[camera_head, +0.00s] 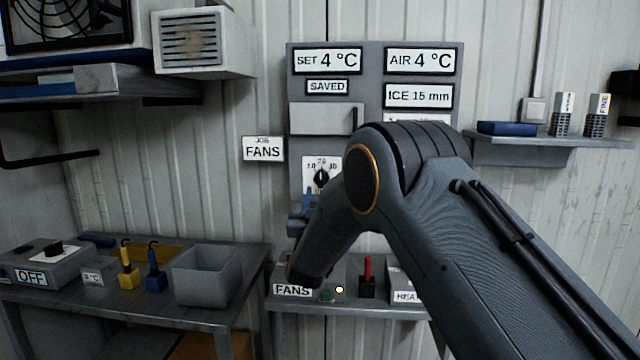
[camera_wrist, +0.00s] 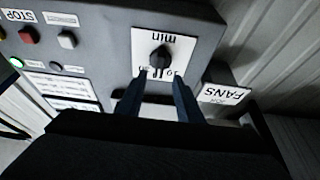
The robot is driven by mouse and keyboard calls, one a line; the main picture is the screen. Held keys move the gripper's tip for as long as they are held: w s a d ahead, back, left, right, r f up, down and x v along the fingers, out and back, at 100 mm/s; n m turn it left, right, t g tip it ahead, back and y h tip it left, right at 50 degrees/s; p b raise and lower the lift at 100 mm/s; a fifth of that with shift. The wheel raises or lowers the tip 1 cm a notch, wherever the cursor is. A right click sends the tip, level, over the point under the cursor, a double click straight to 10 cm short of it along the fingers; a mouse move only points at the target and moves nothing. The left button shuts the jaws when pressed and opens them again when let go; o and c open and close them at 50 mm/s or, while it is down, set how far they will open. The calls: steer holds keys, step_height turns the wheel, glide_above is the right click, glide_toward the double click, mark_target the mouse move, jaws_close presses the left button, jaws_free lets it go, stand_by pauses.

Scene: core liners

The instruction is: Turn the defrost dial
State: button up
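The dial (camera_head: 321,177) is a black knob on a white plate with numbers, on the grey wall panel. In the wrist view the dial (camera_wrist: 160,57) appears upside down, with "min" on its plate. My gripper (camera_wrist: 160,75) is open and empty. Its two dark fingers point at the plate, their tips near its number edge and spread a little wider than the knob; I cannot tell whether they touch the plate. In the head view my gripper (camera_head: 304,202) is just below and left of the dial, partly hidden by my arm. The knob looks clear of the fingers.
The grey panel (camera_head: 300,60) shows SET 4 °C, AIR 4 °C, SAVED and ICE 15 mm. A FANS sign (camera_head: 263,149) hangs at its left. In the wrist view a red button (camera_wrist: 27,34) and a lit green light (camera_wrist: 16,63) sit on the panel. A shelf (camera_head: 320,306) is below.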

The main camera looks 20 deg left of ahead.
mark_target(321, 179)
steer(key=shift+p+x, duration=0.55)
steer(key=shift+x, duration=2.45)
jaws_close()
